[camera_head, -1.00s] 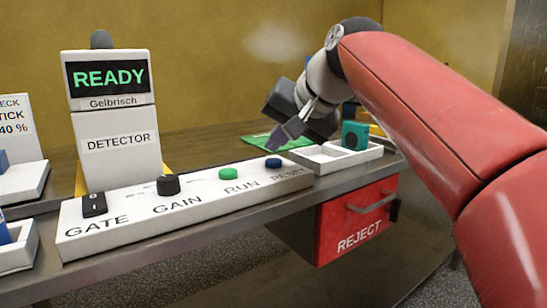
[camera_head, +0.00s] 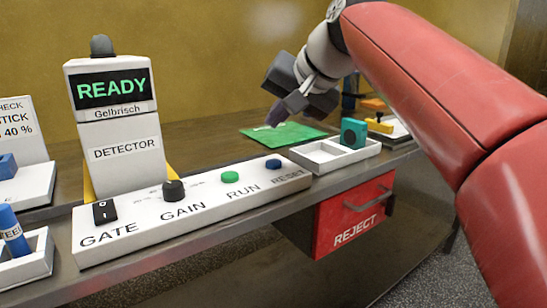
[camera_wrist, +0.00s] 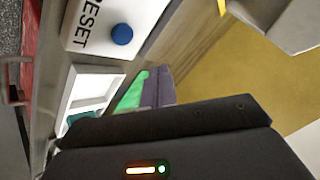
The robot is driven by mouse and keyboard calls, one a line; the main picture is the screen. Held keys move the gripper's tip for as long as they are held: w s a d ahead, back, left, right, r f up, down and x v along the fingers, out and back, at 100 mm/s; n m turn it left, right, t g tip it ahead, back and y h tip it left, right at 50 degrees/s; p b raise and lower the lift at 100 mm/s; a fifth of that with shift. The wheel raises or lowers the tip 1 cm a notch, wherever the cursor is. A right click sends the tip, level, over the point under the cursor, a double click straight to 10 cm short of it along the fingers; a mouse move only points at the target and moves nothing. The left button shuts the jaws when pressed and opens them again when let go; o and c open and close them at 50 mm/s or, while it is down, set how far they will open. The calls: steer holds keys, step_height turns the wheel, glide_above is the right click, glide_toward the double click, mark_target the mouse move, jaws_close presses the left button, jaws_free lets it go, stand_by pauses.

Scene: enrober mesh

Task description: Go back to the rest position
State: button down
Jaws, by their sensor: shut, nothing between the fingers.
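My gripper (camera_head: 276,113) is above the back of the counter, shut and empty, over the near left part of a green sheet (camera_head: 300,134). In the wrist view my gripper's fingers (camera_wrist: 158,88) show in front of the green sheet (camera_wrist: 130,92). The red arm reaches in from the right side of the head view. The control panel (camera_head: 150,227) lies below and to the left, with a GATE switch, a GAIN knob, a green RUN button (camera_head: 230,177) and a blue RESET button (camera_head: 273,164). The gripper is apart from all of them.
The detector (camera_head: 125,165) reads READY. A white tray (camera_head: 318,166) and a teal block (camera_head: 353,133) are at the panel's right end. A red REJECT drawer (camera_head: 330,238) hangs under the counter. Trays and a sign stand at the left.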

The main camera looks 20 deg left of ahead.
stand_by(0.3)
steer(key=s+d+f+m+h, duration=0.15)
steer(key=d+f, duration=0.35)
steer(key=d, duration=0.5)
steer(key=s+d+f+h, duration=0.3)
steer(key=s+d+f, duration=0.6)
steer(key=f, duration=0.3)
steer(key=s+d+f+h, duration=0.3)
steer(key=s+d+f, duration=0.6)
steer(key=f, duration=0.4)
steer(key=shift+s+d, duration=0.15)
steer(key=shift+d, duration=0.15)
steer(key=shift+a, duration=0.15)
